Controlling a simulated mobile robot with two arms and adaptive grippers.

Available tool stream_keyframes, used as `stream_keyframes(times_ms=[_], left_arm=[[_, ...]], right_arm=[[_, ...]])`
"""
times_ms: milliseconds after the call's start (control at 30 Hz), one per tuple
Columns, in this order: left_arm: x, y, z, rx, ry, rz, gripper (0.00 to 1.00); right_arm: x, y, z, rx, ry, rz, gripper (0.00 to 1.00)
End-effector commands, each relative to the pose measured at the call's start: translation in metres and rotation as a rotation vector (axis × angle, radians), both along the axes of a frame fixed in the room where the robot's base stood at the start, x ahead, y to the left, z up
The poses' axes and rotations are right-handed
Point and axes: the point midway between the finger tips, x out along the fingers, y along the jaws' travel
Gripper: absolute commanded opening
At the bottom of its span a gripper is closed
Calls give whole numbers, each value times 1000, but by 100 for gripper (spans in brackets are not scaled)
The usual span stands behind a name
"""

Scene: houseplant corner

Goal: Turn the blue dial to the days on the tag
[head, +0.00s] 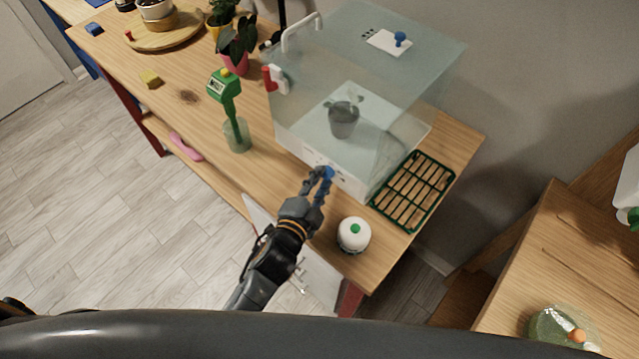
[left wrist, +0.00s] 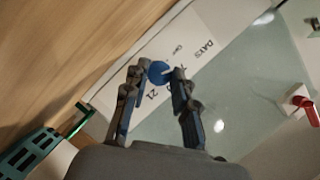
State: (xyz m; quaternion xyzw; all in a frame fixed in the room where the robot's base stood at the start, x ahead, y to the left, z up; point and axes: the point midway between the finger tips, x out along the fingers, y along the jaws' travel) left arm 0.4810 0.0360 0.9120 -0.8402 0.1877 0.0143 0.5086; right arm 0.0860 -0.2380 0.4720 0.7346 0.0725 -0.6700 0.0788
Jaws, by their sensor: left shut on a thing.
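The blue dial (head: 329,172) sits on a white panel low on the front of a clear case (head: 375,110). My left gripper (head: 322,181) is shut on the dial, its fingers on either side. In the left wrist view, the dial (left wrist: 158,71) shows between the fingertips, with a pale pointer mark toward the right. The panel (left wrist: 190,35) reads DAYS, with OFF and 21 legible; another number is partly hidden by a finger. A white card (head: 388,42) lies on the case top beside a blue knob; its writing is too small to read.
A white round container (head: 354,235) with a green top stands close right of my left gripper. A green rack (head: 413,191) lies to the right. A green-handled tool (head: 225,88) stands in a glass on the left. A potted plant (head: 343,118) shows inside the case.

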Motion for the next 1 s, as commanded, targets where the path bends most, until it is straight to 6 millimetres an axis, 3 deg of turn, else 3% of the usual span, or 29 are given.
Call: stream_keyframes(times_ms=[667,700,800,1000], left_arm=[[-1,-1,-1,63,-43,-1,0],[-1,-1,-1,63,-43,-1,31],[-1,-1,-1,63,-44,-1,50],[0,0,-1,63,-44,-1,50]], right_arm=[[0,3,-9,3,0,0,42],[0,3,-9,4,0,0,42],[0,4,-9,5,0,0,42],[0,5,-9,5,0,0,42]])
